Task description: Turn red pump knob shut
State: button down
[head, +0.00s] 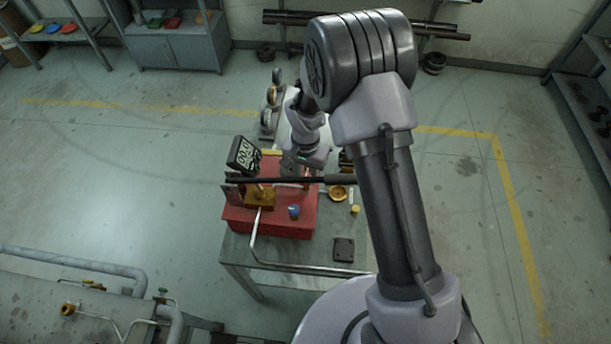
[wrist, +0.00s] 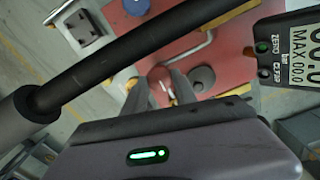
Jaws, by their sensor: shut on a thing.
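The red pump knob (wrist: 158,77) shows in the wrist view as a small round red cap between my two fingertips. My gripper (wrist: 160,88) has a dark finger on each side of it and is shut on it. In the head view my gripper (head: 293,166) is over the back part of the red pump box (head: 260,226). The arm and a dark bar hide the knob there, and its turn angle cannot be read.
A digital gauge (head: 243,155) stands at the box's left. A blue knob (head: 294,211) is on the box's front. A grey round knob (wrist: 202,78) is beside my right finger.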

jog(key=shift+f+m+b, duration=0.3)
jog(key=shift+m+b, duration=0.25)
jog(key=shift+m, duration=0.25)
jog(key=shift+r+m, duration=0.3)
jog(key=shift+m, duration=0.4)
jog(key=c, duration=1)
grip_release()
jog(key=shift+r, duration=0.1)
notch_tip(320, 180, up, 17)
jog(key=p, duration=0.3)
jog(key=shift+r, duration=0.15)
